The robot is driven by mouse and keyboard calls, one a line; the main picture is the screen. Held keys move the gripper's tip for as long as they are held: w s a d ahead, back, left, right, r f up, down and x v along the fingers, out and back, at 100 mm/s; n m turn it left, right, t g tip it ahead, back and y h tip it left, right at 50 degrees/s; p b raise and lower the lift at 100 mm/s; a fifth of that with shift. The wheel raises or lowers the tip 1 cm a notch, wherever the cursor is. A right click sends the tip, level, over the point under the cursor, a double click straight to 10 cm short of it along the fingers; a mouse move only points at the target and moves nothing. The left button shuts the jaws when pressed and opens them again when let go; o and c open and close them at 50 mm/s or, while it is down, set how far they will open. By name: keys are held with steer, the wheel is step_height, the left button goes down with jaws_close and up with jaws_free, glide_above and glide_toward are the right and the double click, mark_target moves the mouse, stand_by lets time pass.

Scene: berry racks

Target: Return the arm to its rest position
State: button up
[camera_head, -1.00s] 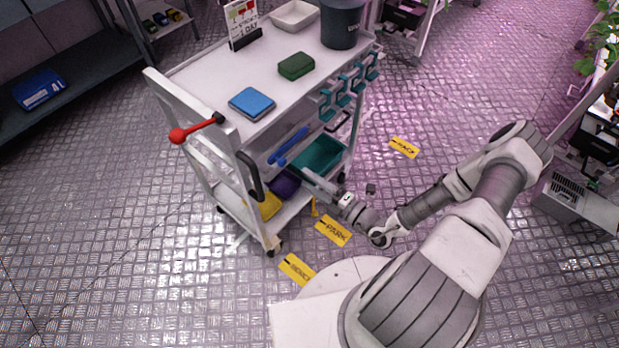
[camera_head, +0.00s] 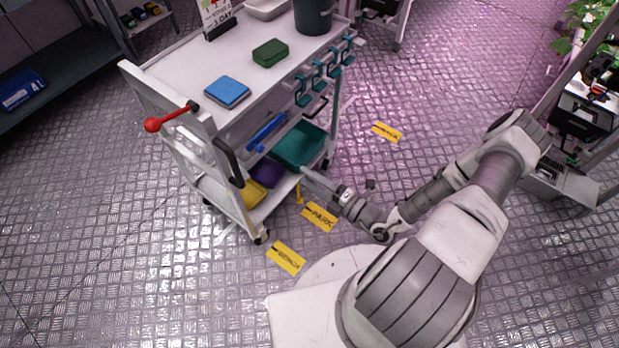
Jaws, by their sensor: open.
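My arm (camera_head: 460,240) is grey and white. It rises from my base, bends at an elbow on the right and folds back toward the middle of the view. My gripper (camera_head: 312,180) is at its end, low beside the right side of the white cart (camera_head: 165,68), near the teal bin (camera_head: 300,143). It is open, and no object shows held in it. Its fingertips are small, and I cannot tell whether they touch the cart.
The cart carries a blue box (camera_head: 227,91), a green box (camera_head: 270,53) and a dark bucket (camera_head: 313,14) on top. A red-knobbed lever (camera_head: 170,117) sticks out left. Yellow floor labels (camera_head: 319,216) lie beside it. A plant rack (camera_head: 590,100) stands right.

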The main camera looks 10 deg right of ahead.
stand_by(0.4)
steer(key=s+d+r+m+g+h, duration=0.2)
steer(key=r+m+g+h, duration=0.2)
steer(key=r+m, duration=0.7)
steer(key=s+d+r+m+g+h, duration=0.2)
steer(key=r+m+g+h, duration=0.1)
steer(key=r+m, duration=0.75)
steer(key=s+d+r+m+g+h, duration=0.15)
steer(key=r+m+g+h, duration=0.25)
steer(key=r+m, duration=0.65)
steer(key=s+a+r+n+t, duration=0.2)
steer(key=s+r+n, duration=0.4)
steer(key=s+r, duration=0.1)
steer(key=shift+s+a+r+t, duration=0.2)
steer(key=shift+s+a+t, duration=0.15)
steer(key=shift+s, duration=0.45)
